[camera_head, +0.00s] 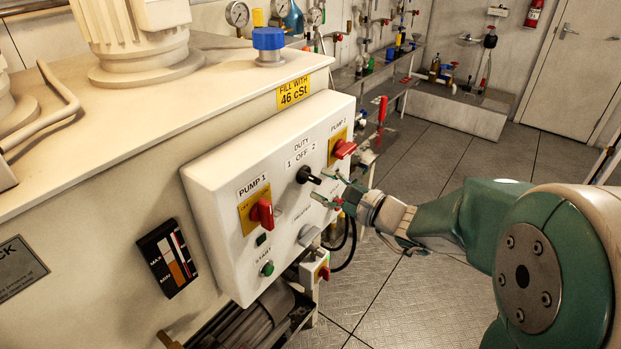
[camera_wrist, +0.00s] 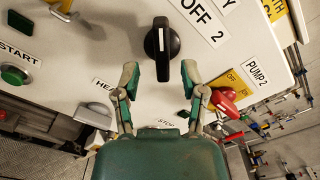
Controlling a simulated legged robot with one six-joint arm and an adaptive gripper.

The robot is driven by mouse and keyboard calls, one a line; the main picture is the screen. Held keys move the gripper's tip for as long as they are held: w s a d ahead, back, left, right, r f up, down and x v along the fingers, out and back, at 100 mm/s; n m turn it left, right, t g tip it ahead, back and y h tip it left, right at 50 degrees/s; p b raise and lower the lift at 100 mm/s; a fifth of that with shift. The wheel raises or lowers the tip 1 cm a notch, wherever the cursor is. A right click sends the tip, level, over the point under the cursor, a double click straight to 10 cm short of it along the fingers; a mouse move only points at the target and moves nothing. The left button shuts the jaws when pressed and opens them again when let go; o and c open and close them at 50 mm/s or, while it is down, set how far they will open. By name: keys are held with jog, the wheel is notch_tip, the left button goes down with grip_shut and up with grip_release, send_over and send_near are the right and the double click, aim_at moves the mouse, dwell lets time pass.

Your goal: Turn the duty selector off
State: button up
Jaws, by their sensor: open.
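The duty selector (camera_head: 305,175) is a black knob on the white control panel (camera_head: 215,175), under the labels DUTY and 1, OFF, 2. In the wrist view the selector (camera_wrist: 161,50) has a white line pointing straight up, away from the OFF label and seemingly toward the 1 side. My gripper (camera_head: 328,187) is open in front of the panel, just right of the knob. In the wrist view my gripper (camera_wrist: 159,72) has one finger on each side of the knob's lower end, with gaps on both sides. Contact is not visible.
The red pump 1 handle (camera_head: 262,213) and red pump 2 handle (camera_head: 344,149) flank the selector. The green start button (camera_head: 267,269) and grey heater knob (camera_head: 308,235) sit below. In the wrist view the pump 2 handle (camera_wrist: 222,103) is close to my right finger.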

aim_at(316, 182)
jog(key=shift+x, duration=1.7)
jog(key=shift+c, duration=0.3)
grip_shut()
jog(key=shift+d, duration=0.1)
jog(key=m, duration=0.4)
jog(key=shift+f, duration=0.1)
jog(key=m, duration=0.4)
jog(key=shift+m, duration=0.3)
